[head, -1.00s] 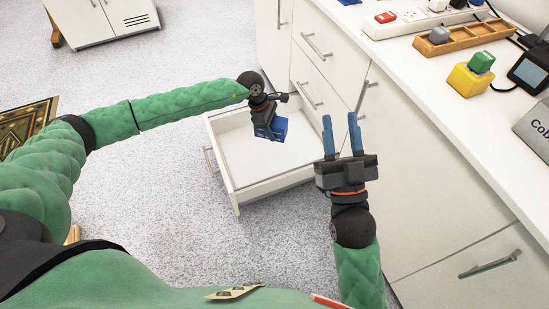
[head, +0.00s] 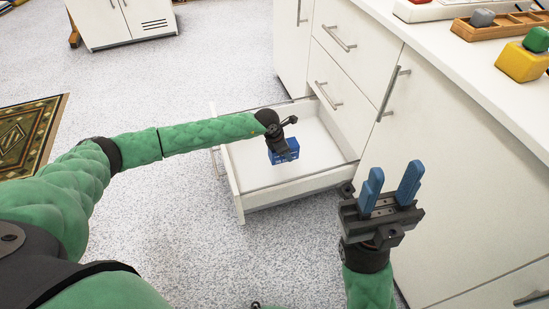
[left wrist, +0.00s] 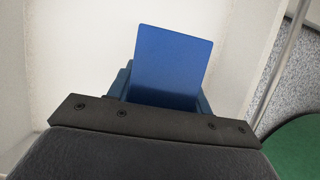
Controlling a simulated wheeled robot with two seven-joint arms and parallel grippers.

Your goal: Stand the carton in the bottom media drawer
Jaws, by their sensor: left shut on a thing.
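The blue carton (head: 290,155) is held by my left gripper (head: 283,152) over the open bottom drawer (head: 250,190). In the left wrist view the carton (left wrist: 174,62) shows as a plain blue face between the fingers, with the white drawer floor beyond it. Whether its lower end touches the drawer floor I cannot tell. The drawer is pulled well out and looks empty otherwise. My right gripper (head: 391,190) is open and empty, fingers pointing up, in front of the cabinet at the right of the drawer.
White drawer fronts with bar handles (head: 333,38) rise behind the open drawer. The counter (head: 450,60) at the right holds a wooden tray (head: 490,27) and a yellow block (head: 522,62). Speckled floor at the left is clear up to a patterned rug (head: 30,130).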

